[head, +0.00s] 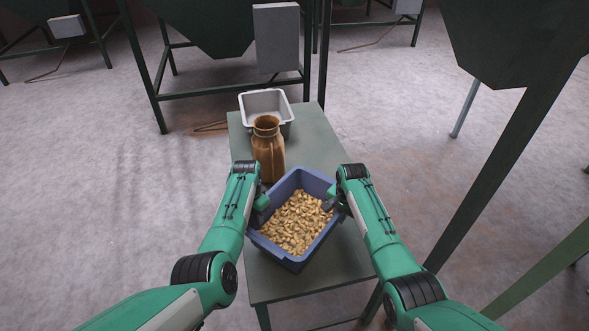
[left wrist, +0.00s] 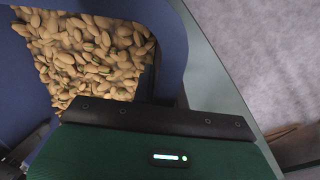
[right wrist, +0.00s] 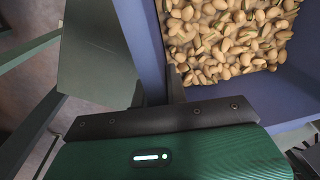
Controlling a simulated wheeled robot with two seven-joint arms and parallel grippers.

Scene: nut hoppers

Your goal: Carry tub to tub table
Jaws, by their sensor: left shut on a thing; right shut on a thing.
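A blue tub (head: 318,181) filled with pistachio-like nuts sits at or just above the near part of a grey-green table (head: 318,285); I cannot tell whether it touches the top. It is turned slightly at an angle. My left gripper (head: 262,201) is shut on the tub's left wall, and my right gripper (head: 334,200) is shut on its right wall. The tub wall also shows in the left wrist view (left wrist: 172,40) and the right wrist view (right wrist: 148,45), with nuts inside. The fingertips are mostly hidden by the gripper bodies and tub wall.
A brown jug (head: 268,155) stands on the table just behind the tub. A grey-white bin (head: 285,112) sits at the table's far end. Green hoppers on legs (head: 205,25) stand behind, and another (head: 510,45) stands at the right. Open floor (head: 110,150) lies to the left.

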